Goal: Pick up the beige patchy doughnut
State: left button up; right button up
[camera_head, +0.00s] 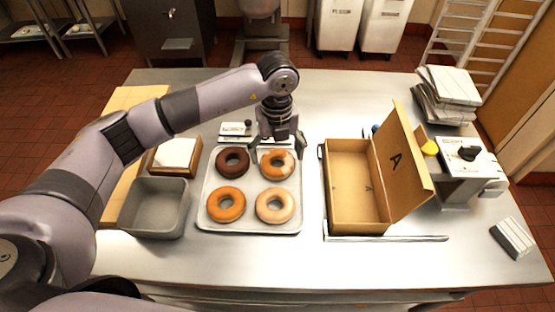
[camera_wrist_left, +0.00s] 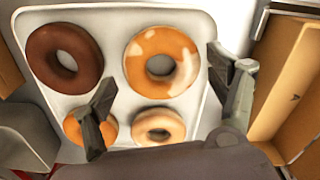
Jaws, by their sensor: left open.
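A tray (camera_head: 248,225) holds a dark brown doughnut (camera_head: 232,161), a plain orange one (camera_head: 226,204), an orange one with pale beige patches (camera_head: 277,164) at the back right, and a pale beige, faintly mottled one (camera_head: 275,205) at the front right. My left gripper (camera_head: 277,151) is open and empty above the back-right patchy doughnut, its fingers on either side. In the left wrist view that patchy doughnut (camera_wrist_left: 161,62) shows between the spread fingertips. The beige one (camera_wrist_left: 159,127) sits nearer the gripper's base, partly covered there. My right gripper is not in view.
An open cardboard box (camera_head: 357,186) with a raised flap stands right of the tray. A grey bin (camera_head: 154,209) and a wooden box with a white top (camera_head: 176,154) are on the left. A scale-like device (camera_head: 466,160) and stacked cartons (camera_head: 447,95) stand at the right.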

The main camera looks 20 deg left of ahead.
pick_arm(q)
jog(key=shift+w+f, duration=0.1)
jog(key=shift+f, duration=1.3)
jog(key=shift+c, duration=0.2)
jog(key=c, duration=0.8)
jog(key=shift+o, duration=0.2)
jog(key=shift+r, duration=0.1)
